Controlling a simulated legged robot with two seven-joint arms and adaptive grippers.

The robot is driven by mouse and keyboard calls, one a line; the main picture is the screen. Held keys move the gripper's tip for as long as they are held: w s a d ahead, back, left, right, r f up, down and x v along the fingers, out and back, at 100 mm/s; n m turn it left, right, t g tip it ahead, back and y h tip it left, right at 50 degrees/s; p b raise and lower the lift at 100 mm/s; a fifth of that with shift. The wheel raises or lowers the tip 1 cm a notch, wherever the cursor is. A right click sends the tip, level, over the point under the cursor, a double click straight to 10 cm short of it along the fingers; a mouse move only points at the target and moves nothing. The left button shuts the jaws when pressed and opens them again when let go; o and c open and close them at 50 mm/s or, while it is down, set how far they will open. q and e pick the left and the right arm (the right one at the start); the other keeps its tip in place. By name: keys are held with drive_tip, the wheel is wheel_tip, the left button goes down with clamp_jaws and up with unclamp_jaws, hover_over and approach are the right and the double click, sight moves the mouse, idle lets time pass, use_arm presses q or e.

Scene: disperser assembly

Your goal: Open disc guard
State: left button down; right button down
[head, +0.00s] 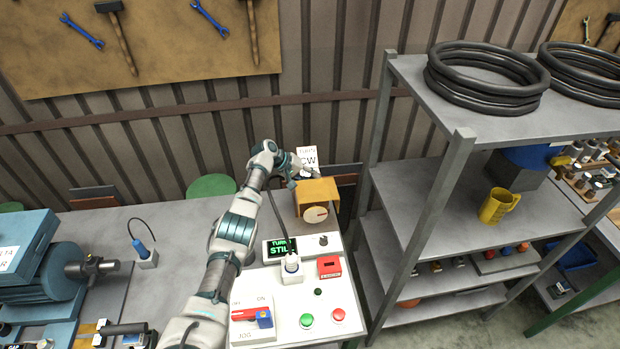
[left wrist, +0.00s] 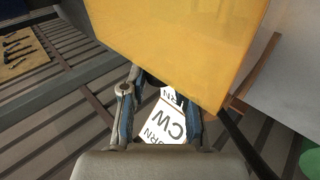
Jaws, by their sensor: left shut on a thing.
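A yellow box (head: 317,191) with a round pale dial (head: 315,215) on its front stands at the back of the white control panel (head: 274,308). No part is labelled as a disc guard; the yellow box may be it. My left gripper (head: 302,175) reaches the back left of this box. In the left wrist view the yellow box (left wrist: 190,45) fills the top, and the fingers of my left gripper (left wrist: 160,98) are at its lower edge. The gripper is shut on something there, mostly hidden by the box. My right gripper is not in view.
A white "TURN CW" sign (head: 307,158) stands behind the box. The panel carries a small green display (head: 281,247), a white plug (head: 291,266), and green and red buttons. A grey shelf (head: 440,200) stands close on the right. A blue machine (head: 45,270) is at the left.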

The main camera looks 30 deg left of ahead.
use_arm(q)
drive_tip(key=shift+w+r, duration=0.1)
drive_tip(key=shift+r, duration=0.1)
drive_tip(key=c, duration=1.1)
unclamp_jaws()
drive_tip(key=shift+o, duration=1)
drive_tip(key=shift+f, duration=0.15)
drive_tip(key=v, duration=1.2)
drive_tip(key=shift+a+f, duration=0.15)
